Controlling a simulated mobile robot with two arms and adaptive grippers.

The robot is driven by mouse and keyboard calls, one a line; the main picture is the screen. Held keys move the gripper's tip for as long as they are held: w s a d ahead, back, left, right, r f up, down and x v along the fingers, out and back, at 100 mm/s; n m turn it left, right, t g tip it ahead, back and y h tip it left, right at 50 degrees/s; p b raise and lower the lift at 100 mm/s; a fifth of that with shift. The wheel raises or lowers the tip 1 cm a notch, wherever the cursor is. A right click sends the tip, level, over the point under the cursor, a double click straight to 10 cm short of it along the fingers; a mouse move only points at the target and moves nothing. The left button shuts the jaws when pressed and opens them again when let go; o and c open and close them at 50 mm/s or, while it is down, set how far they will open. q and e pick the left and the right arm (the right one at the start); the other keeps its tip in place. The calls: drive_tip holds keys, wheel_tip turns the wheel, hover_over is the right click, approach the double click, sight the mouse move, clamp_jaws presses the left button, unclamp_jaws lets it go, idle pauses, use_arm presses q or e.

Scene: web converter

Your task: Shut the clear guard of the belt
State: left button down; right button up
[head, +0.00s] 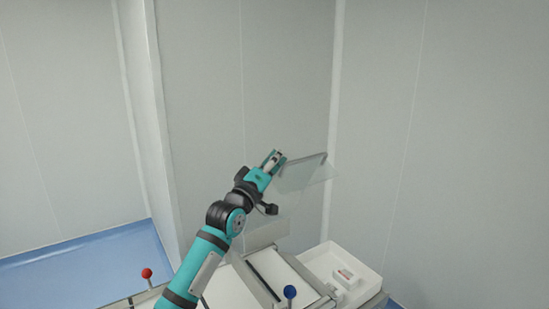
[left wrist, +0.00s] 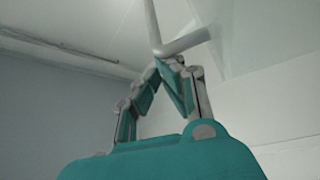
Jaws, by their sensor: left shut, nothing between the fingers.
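The clear guard (head: 305,177) stands raised above the machine as a see-through tilted panel with a grey bar along its upper edge. My left gripper (head: 276,156) is shut and empty at the left end of that upper edge. In the left wrist view its fingers (left wrist: 172,66) come together just below a grey bar (left wrist: 182,43), close to it or touching; I cannot tell which. The white belt (head: 283,272) lies below the guard, partly hidden by my left arm. My right gripper does not show.
A white tray (head: 369,281) with a small item in it stands right of the belt. A blue-ball knob (head: 290,292) is at the front and a red-ball knob (head: 147,273) at the left. Grey walls stand behind; the air right of the guard is clear.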

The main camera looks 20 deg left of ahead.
use_arm(q)
drive_tip(key=s+d+f+m+h+b, duration=0.8)
drive_tip(key=d+f+m+b, duration=0.3)
drive_tip(key=f+m+b, duration=0.1)
drive_tip(key=shift+s+d+f+m+g+b, duration=0.15)
drive_tip(key=shift+s+f+m+g+b, duration=0.25)
drive_tip(key=shift+f, duration=0.3)
drive_tip(key=shift+w+r, duration=0.1)
drive_tip(key=shift+r, duration=0.05)
